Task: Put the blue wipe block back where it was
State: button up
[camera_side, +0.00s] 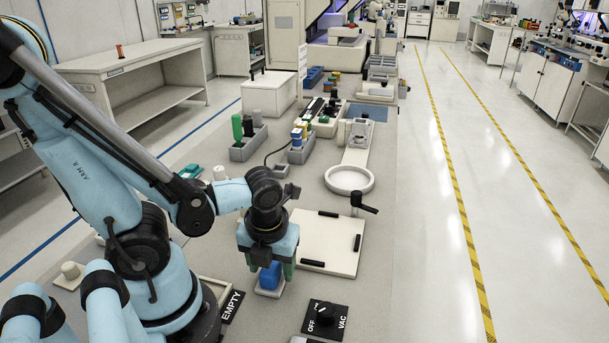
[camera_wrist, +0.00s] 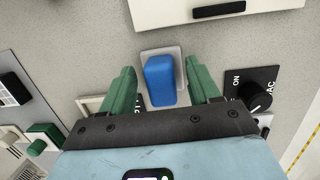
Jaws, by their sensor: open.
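The blue wipe block (camera_side: 269,276) stands on a small pale square pad (camera_side: 272,293) on the bench. In the wrist view the blue wipe block (camera_wrist: 160,79) is between the two green fingers of my gripper (camera_wrist: 163,88), with a gap on each side. The pale pad (camera_wrist: 177,51) shows around its far end. My gripper (camera_side: 272,264) is pointed down over the block in the side view, and its fingers hide part of the block. The fingers are open and hold nothing.
A white plate with black handles (camera_side: 335,240) lies just behind the gripper. A black VAC knob panel (camera_side: 325,320) is at right, and an EMPTY label (camera_side: 232,306) at left. A white ring (camera_side: 349,179) and grey holders stand farther back.

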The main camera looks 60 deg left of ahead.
aim_at(272, 272)
jog(key=shift+r, duration=0.15)
jog(key=shift+d+r, duration=0.9)
jog(key=shift+r, duration=4.95)
jog(key=w+n+t+h, duration=0.1)
jog(key=w+n+t, duration=0.2)
jog(key=n, duration=1)
jog(key=w+n+t, duration=0.3)
jog(key=w+n, duration=0.4)
jog(key=n, duration=0.7)
jog(key=shift+a+h, duration=0.2)
jog(key=shift+h, duration=0.2)
